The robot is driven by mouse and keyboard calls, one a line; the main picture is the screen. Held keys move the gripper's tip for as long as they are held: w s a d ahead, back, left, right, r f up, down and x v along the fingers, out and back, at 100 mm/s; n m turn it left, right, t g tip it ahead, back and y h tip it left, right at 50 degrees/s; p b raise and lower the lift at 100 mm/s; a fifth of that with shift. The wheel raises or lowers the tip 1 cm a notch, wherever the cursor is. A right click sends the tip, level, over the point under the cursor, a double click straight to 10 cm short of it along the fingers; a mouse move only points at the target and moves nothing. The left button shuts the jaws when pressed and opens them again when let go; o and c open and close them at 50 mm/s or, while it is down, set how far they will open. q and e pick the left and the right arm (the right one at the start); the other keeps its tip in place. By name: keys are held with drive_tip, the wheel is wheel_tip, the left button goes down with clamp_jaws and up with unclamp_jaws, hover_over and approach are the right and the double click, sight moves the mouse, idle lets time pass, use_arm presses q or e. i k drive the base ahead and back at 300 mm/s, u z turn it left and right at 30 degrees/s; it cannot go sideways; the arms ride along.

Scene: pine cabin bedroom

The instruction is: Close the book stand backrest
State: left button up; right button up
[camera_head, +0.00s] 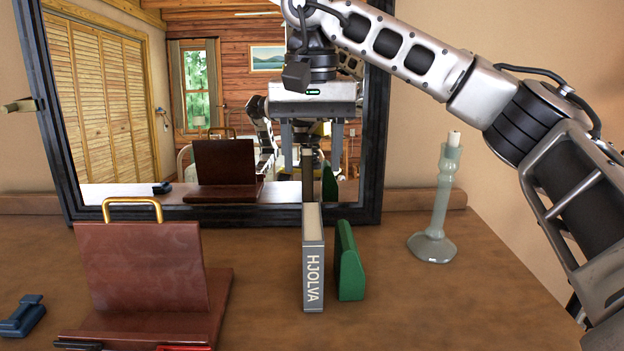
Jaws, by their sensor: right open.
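The book stand (215,290) is reddish-brown and sits on the dresser top at the front left. Its backrest (145,265) stands raised, leaning slightly back, with a brass handle (132,201) on its top edge. The front of the stand is cut off by the lower picture edge. My right gripper (315,142) points down in front of the mirror, above and behind a grey book and well to the right of the backrest. Its fingers are apart with nothing seen between them. My left gripper is not in view.
The grey book (313,270) marked HJOLVA stands upright beside a green block (348,262). A glass candlestick (435,215) stands at right. A blue object (22,315) lies at far left. The mirror (375,120) rises behind and reflects the stand. The dresser top (262,250) is bare between stand and book.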

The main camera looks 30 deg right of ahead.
sight(159, 266)
drive_tip(key=k, duration=1)
